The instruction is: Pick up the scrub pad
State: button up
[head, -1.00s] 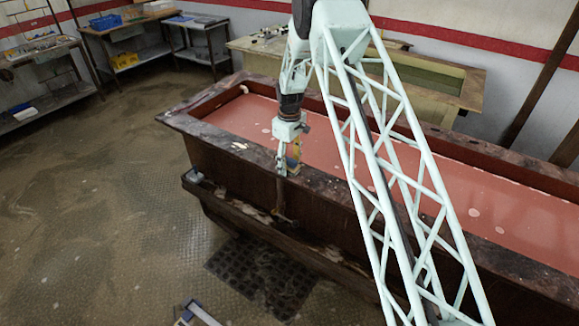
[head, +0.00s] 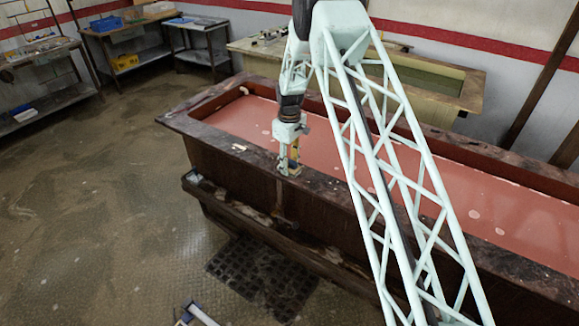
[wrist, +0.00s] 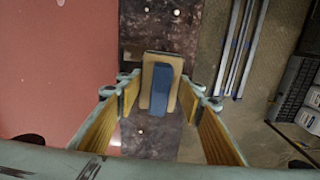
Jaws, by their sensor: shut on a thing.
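The scrub pad (wrist: 160,84) shows in the wrist view as a tan block with a blue strip along its top, between my fingertips over the dark trough rim. My gripper (head: 289,169) is over the front rim of the long trough in the head view, pointing down. It is shut on the pad, its yellow-lined fingers on either side of it. In the head view the pad is too small and too hidden by the fingers to make out. I cannot tell whether the pad still touches the rim.
The trough (head: 330,190) has a stained dark rim around a reddish surface. A small pale piece (head: 240,147) lies on the rim left of my gripper. Metal bars (wrist: 240,45) lie on the floor side. A grate (head: 263,275) is on the floor; open floor lies left.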

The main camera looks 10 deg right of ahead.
aim_at(290, 161)
jog(key=shift+r, duration=0.1)
jog(key=shift+r+b, duration=0.35)
jog(key=shift+r, duration=1.15)
jog(key=shift+s+r, duration=0.1)
jog(key=shift+s, duration=0.1)
jog(key=s+d+r+b, duration=0.1)
jog(key=s+d+b, duration=0.1)
jog(key=s, duration=1.3)
jog(key=shift+s+d+r+b, duration=0.2)
jog(key=shift+d+r+b, duration=0.1)
jog(key=shift+d, duration=0.25)
jog(key=shift+o, duration=0.4)
jog(key=shift+w, duration=0.1)
